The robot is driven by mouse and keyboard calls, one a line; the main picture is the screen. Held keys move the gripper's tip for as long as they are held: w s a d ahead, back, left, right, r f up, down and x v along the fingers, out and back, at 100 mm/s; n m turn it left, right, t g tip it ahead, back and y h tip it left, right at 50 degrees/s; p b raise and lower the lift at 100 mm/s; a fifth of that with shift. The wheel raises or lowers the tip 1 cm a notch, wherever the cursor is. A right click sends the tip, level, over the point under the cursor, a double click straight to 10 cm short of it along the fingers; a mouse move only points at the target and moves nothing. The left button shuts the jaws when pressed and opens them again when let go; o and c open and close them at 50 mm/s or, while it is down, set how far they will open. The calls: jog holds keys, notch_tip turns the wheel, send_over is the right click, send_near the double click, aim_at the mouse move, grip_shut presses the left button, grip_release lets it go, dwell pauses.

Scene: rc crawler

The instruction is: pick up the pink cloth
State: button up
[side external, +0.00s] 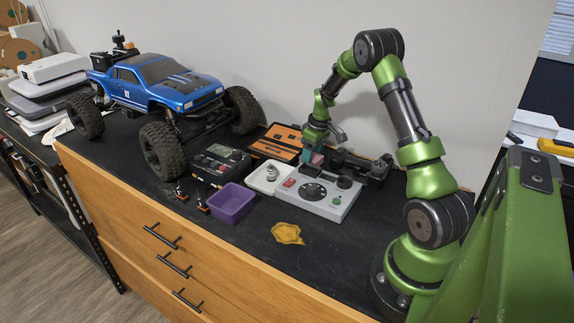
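A small pink patch (317,159), which looks like the pink cloth, shows just under my gripper (314,152), behind the grey control box (318,192). Most of it is hidden by the gripper and the things around it. My gripper points down at it, and its fingers are at or touching it. The fingers are too small to tell whether they are open or shut on the cloth.
A mustard-yellow cloth (287,233) lies flat at the front. A purple bin (230,203), a white tray (267,178), a black charger (220,165) and an orange tool case (278,142) crowd the middle. A blue truck (160,85) stands left.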

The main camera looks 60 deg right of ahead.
jog(key=c, duration=0.6)
notch_tip(320, 180, up, 10)
jog(key=shift+r, duration=0.1)
